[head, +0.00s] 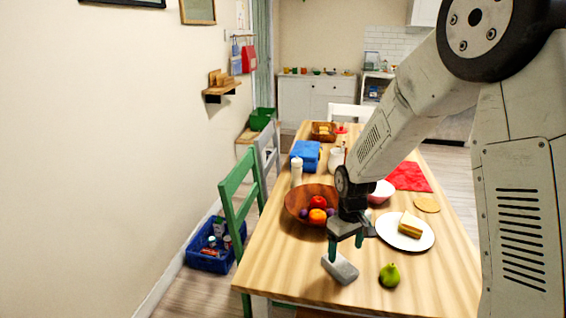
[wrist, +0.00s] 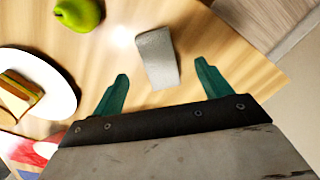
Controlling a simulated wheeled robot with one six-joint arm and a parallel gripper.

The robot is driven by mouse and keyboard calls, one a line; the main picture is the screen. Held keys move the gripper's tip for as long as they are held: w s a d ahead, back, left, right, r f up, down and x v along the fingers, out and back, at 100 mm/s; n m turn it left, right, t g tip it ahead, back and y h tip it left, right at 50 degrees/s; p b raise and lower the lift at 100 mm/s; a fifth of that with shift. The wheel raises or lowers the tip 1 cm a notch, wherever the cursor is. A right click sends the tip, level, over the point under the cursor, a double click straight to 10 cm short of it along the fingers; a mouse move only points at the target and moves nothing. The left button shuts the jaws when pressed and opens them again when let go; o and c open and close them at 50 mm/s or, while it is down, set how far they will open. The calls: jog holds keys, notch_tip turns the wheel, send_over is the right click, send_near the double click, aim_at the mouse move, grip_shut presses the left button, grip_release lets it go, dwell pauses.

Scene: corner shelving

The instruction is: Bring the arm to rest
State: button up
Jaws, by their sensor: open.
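My arm reaches in from the right in the head view, and my gripper (head: 346,243) points down over the near part of the wooden table (head: 285,270). In the wrist view my gripper (wrist: 160,88) shows two green fingers spread wide apart. A grey block (head: 340,268) lies on the table just below the fingers. In the wrist view the grey block (wrist: 157,58) shows between and beyond the fingertips, and neither finger appears to touch it. Nothing is held.
A green pear (head: 389,275), a plate with a sandwich (head: 406,238) and a wooden fruit bowl (head: 296,206) stand near my gripper. A white bottle (head: 296,172) and blue box (head: 306,154) are farther back. A green chair (head: 240,205) and blue crate (head: 205,262) are at left.

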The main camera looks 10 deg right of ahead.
jog(key=s+d+r+m, duration=0.1)
jog(key=s+r+m, duration=0.1)
jog(key=s+r, duration=0.9)
jog(key=s+d+r+m+t, duration=0.1)
jog(key=s+d+r+m, duration=0.1)
jog(key=s+r, duration=1)
jog(key=shift+s+m+t, duration=0.3)
jog(key=shift+s+m, duration=0.1)
jog(key=shift+s, duration=2.45)
jog(key=shift+r, duration=0.1)
